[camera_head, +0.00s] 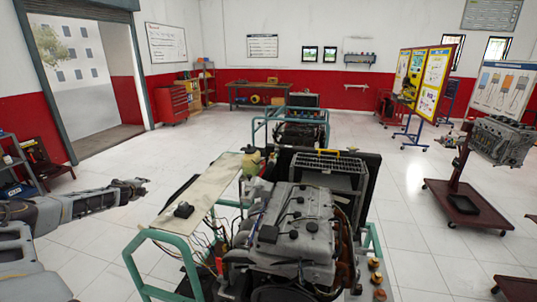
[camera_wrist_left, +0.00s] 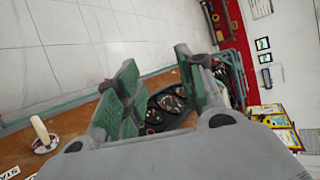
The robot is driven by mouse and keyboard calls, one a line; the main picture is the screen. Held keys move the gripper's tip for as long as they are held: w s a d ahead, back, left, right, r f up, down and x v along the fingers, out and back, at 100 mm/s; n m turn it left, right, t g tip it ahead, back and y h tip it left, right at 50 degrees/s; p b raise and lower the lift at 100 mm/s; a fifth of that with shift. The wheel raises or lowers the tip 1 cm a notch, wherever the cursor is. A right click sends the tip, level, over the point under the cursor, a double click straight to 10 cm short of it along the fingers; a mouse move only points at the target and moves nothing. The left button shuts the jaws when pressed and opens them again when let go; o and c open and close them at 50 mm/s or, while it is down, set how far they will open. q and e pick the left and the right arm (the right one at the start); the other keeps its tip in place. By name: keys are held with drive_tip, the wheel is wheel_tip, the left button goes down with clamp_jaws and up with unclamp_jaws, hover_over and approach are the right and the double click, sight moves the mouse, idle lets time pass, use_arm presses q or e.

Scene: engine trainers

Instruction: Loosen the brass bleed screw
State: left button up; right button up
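The grey engine (camera_head: 300,235) sits on a teal-framed trainer stand in the middle of the head view. A yellow-green reservoir (camera_head: 252,162) stands behind the engine, beside the dark radiator (camera_head: 372,170). My left gripper (camera_head: 138,188) is over the floor to the left of the stand, apart from the engine. In the left wrist view its two green-padded fingers (camera_wrist_left: 157,62) are spread, with nothing between them. My right gripper is not in view.
The stand's beige panel (camera_head: 208,190) with a small black object (camera_head: 184,209) lies between my left gripper and the engine. The left wrist view shows gauges (camera_wrist_left: 168,102) and a white roll (camera_wrist_left: 42,135). An engine on a red stand (camera_head: 468,205) is at right. White floor surrounds.

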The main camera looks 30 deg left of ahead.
use_arm(q)
drive_tip(key=w+d+r+m+t+h, duration=0.35)
drive_tip(key=w+d+r+m, duration=0.45)
drive_tip(key=w+d+r, duration=0.7)
drive_tip(key=w+d+m+h, duration=0.2)
drive_tip(key=d+m+h, duration=0.2)
drive_tip(key=d+m, duration=0.4)
drive_tip(key=w+d+f+m+h, duration=0.1)
drive_tip(key=d+m+h, duration=0.2)
drive_tip(key=d+m, duration=0.5)
drive_tip(key=d, duration=0.5)
drive_tip(key=shift+w+d+f+m+h+p, duration=0.15)
drive_tip(key=shift+w+f+m+h+p, duration=0.15)
drive_tip(key=shift+w+m+h, duration=0.1)
drive_tip(key=shift+m, duration=0.3)
drive_tip(key=shift+r, duration=0.1)
